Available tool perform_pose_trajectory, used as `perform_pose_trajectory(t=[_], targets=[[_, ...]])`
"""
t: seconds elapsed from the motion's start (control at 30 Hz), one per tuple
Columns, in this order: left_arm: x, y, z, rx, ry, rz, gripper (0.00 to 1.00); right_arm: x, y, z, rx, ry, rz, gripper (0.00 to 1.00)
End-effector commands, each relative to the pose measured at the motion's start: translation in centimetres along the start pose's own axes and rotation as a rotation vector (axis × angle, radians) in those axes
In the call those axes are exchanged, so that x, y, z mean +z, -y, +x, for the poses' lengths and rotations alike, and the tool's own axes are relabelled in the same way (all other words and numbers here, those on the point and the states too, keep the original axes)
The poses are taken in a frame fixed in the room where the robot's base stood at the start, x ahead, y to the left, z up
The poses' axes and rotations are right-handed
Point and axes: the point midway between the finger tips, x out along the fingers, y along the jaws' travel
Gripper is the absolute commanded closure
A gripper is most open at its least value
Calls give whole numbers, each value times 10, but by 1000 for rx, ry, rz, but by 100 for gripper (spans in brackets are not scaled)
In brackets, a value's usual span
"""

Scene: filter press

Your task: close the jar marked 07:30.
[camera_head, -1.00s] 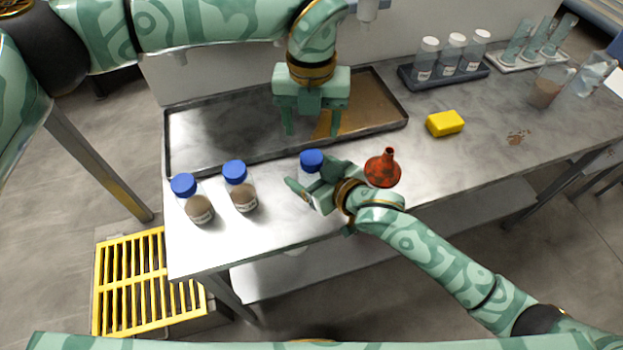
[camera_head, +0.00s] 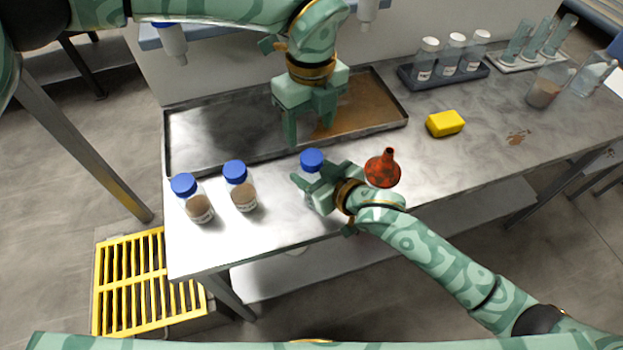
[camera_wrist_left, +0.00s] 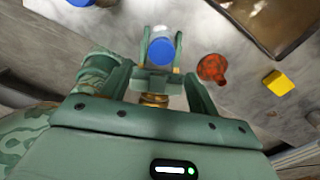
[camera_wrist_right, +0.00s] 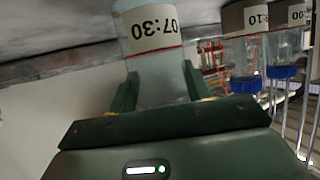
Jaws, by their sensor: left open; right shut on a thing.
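The jar marked 07:30 (camera_wrist_right: 152,30) shows upside down in the right wrist view, its label legible and its wall clear. My right gripper (camera_head: 308,190) is shut on this jar from the side, at the bench's front. A blue cap (camera_head: 312,160) is on top of the jar; I cannot tell whether it is tight. The cap also shows in the left wrist view (camera_wrist_left: 160,51), between the right gripper's fingers. My left gripper (camera_head: 309,132) is open and empty, pointing down above and behind the cap, apart from it.
Two blue-capped jars with brown contents, one (camera_head: 240,187) nearer and one (camera_head: 193,198) farther left, stand on the bench. A red funnel (camera_head: 383,169) is close right of my right gripper. A metal tray (camera_head: 205,140) lies behind; a yellow sponge (camera_head: 445,123) lies right.

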Motion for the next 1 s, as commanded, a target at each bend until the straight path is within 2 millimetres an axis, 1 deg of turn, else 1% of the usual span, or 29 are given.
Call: perform_pose_trajectory(t=[0.03, 0.13, 0.4, 0.53, 0.67, 0.9, 1.0], targets=[[-1, 1, 0, -8, -4, -39, 40, 0, 0, 0, 0, 0, 0, 100], [-1, 2, 0, -12, -6, -82, 40, 0, 0, 0, 0, 1, 0, 100], [-1, 2, 0, -12, -6, -86, 40, 0, 0, 0, 0, 1, 0, 100], [-1, 2, 6, -11, -6, -85, 40, 0, 0, 0, 0, 0, 0, 100], [-1, 2, 22, -9, -7, -85, 40, 0, 0, 0, 0, 0, 0, 100], [-2, 3, 59, -10, -7, -84, 40, 0, 0, 0, 0, 0, 0, 100], [-2, 3, 70, -12, -7, -84, 40, 0, 0, 0, 0, 0, 0, 100]])
